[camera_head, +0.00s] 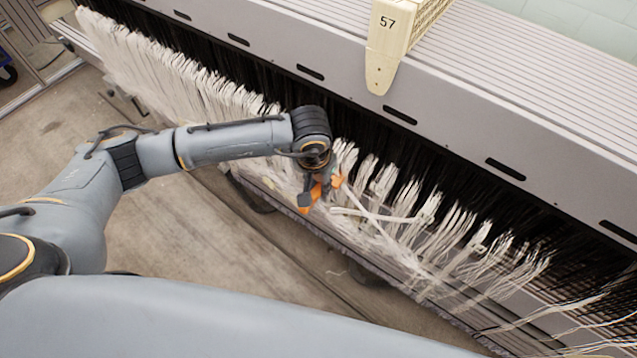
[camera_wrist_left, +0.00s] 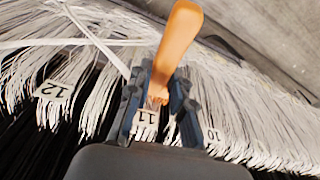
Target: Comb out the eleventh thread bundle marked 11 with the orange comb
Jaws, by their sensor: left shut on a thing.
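My left gripper (camera_head: 318,187) is shut on the orange comb (camera_head: 305,198) in front of the row of white thread bundles. In the left wrist view the comb (camera_wrist_left: 174,50) stands between the fingers of the gripper (camera_wrist_left: 160,98), its handle pointing up the picture. The tag marked 11 (camera_wrist_left: 146,117) shows just below the comb, between the fingers, on the eleventh thread bundle. Tag 12 (camera_wrist_left: 54,91) is to its left and tag 10 (camera_wrist_left: 213,135) to its right. The comb's teeth are hidden, so I cannot tell whether they touch the threads. My right gripper is not in view.
White thread bundles (camera_head: 170,75) hang in a long row under the grey machine housing (camera_head: 470,110). A cream part marked 57 (camera_head: 385,50) stands on the housing. A pale strap (camera_head: 375,216) crosses the bundles right of my gripper. Open floor (camera_head: 180,240) lies in front.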

